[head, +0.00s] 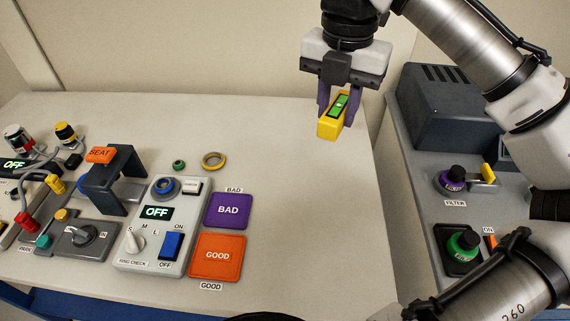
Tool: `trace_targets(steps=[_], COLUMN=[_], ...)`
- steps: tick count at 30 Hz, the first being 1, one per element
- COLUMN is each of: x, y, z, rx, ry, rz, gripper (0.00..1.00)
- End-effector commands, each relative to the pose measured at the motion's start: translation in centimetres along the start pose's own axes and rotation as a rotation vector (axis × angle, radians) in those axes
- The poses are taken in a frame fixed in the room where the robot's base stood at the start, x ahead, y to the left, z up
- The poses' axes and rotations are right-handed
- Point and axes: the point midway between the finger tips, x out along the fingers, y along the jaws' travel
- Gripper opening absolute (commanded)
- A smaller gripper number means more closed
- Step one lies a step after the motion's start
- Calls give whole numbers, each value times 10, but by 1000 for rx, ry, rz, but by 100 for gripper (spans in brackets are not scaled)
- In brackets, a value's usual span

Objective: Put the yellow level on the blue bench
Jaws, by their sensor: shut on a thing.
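The yellow level (328,128) is a small yellow block with a green vial window on top. My gripper (338,108) is shut on it, with purple fingers on either side. It appears held above the back right part of a pale-topped bench (290,190); the exact height is hard to tell. Blue shows along this bench's front edge at the lower left (75,307). I cannot tell whether this is the bench called blue.
A ring-check box (150,225), a purple BAD pad (228,210) and an orange GOOD pad (217,256) stand left of centre. Several devices crowd the far left. A grey unit (450,110) with knobs stands right. The bench's back and right areas are clear.

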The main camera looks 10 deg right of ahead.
Motion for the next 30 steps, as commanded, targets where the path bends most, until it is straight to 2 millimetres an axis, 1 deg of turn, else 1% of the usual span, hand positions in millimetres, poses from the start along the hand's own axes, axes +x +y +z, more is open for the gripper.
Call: trace_targets(steps=[2,4,15,18,21,25,30], x=[11,27,123,143,156,165,189], y=[0,0,0,0,0,0,0], z=[0,0,0,0,0,0,0], rx=[-2,-4,2,2,2,2,2], ry=[2,4,2,1,1,0,1], rz=[1,2,-2,-2,-1,-1,-1], gripper=[2,2,2,2,2,2,2])
